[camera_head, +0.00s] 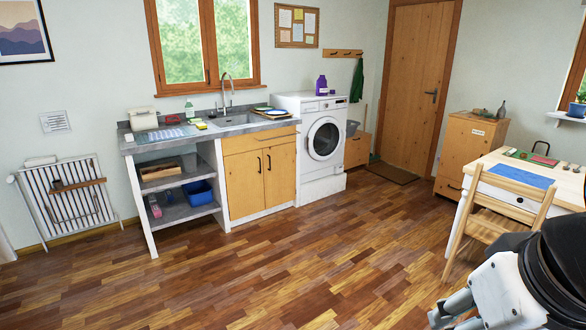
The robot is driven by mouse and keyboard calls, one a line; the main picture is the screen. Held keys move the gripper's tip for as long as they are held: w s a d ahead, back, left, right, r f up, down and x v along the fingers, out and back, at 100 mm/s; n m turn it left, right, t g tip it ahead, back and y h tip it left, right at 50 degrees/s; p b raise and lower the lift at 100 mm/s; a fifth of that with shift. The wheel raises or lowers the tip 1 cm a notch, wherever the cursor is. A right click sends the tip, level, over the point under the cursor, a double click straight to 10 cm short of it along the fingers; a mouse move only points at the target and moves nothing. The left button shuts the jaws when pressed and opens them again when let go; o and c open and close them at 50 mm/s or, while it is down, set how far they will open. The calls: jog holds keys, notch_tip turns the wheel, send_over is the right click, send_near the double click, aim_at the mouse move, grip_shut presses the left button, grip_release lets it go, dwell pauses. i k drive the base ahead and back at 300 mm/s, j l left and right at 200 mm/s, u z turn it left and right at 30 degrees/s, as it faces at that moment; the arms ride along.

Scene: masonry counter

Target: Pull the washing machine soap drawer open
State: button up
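The white washing machine (314,178) stands against the back wall, right of the sink counter. Its round door (324,138) looks closed. The soap drawer (312,106) is at the left of the front panel under the top edge. It looks flush with the front, though it is small here. My gripper (449,312) is at the bottom right, far from the machine and nearer the camera. Only grey finger-like parts show beside my white and black arm, and the bottom edge cuts them off. I cannot see whether it is open or shut, and nothing shows held.
A purple bottle (321,85) stands on the machine. The sink counter (160,136) with shelves and a wooden cabinet (259,177) adjoins it on the left. A wooden chair (496,219) and table (567,177) are at the right. The wooden floor (290,265) before the machine is clear.

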aim_at(308, 107)
jog(key=i+j, duration=0.1)
jog(key=i, duration=2.1)
jog(key=i+j, duration=0.15)
jog(key=i, duration=2.05)
jog(key=i+z, duration=0.2)
jog(key=i, duration=0.25)
jog(key=i+j+z, duration=0.2)
jog(key=i, duration=0.2)
jog(key=i+j+z, duration=0.2)
jog(key=i, duration=0.25)
